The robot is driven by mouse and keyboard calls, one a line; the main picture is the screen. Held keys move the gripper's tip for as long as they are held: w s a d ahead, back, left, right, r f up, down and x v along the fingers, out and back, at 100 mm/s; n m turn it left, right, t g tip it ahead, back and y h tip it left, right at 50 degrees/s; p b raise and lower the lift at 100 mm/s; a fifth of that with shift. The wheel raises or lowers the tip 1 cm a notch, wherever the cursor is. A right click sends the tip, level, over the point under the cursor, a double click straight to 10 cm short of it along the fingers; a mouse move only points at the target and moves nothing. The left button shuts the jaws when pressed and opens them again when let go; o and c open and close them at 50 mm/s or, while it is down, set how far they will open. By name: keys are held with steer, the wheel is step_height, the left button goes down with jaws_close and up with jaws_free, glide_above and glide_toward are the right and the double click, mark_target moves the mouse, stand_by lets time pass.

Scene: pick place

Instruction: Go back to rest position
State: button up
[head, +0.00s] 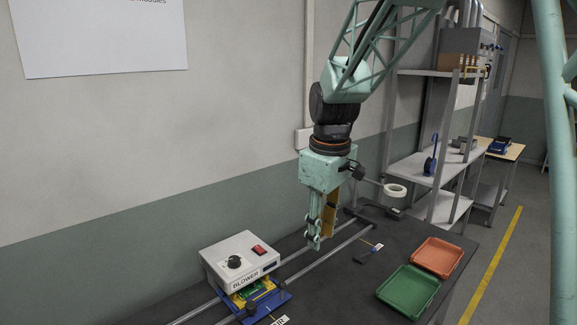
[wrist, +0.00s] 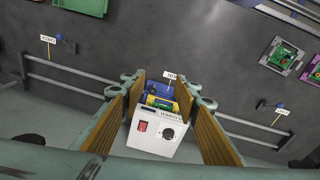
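My gripper (head: 317,243) hangs from my arm above the dark table, near the rails and to the right of the blower box. In the wrist view its two fingers stand wide apart (wrist: 160,88) with tan inner pads. Nothing is held between them. The white blower box (head: 240,259), with a red switch and a black knob, shows beyond and between the fingers in the wrist view (wrist: 153,143). A blue fixture (head: 283,297) with a green and yellow part in it sits at the box's front.
A green tray (head: 409,292) and an orange tray (head: 438,257) lie on the table's right side. Metal rails (head: 335,245) run along the table. Boards in fixtures (wrist: 284,56) show at the wrist view's right. The wall is behind.

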steer(key=s+d+r+m+t, duration=0.1)
steer(key=s+d+r+m, duration=0.3)
steer(key=s, duration=0.6)
steer(key=s+d+r+m, duration=0.1)
steer(key=s+d+r, duration=0.5)
steer(key=s, duration=0.4)
steer(key=s+d+m+t, duration=0.1)
steer(key=s+m, duration=0.4)
steer(key=s, duration=1.4)
steer(key=shift+s+d+t, duration=0.25)
steer(key=shift+d+t, duration=0.05)
steer(key=shift+d, duration=0.5)
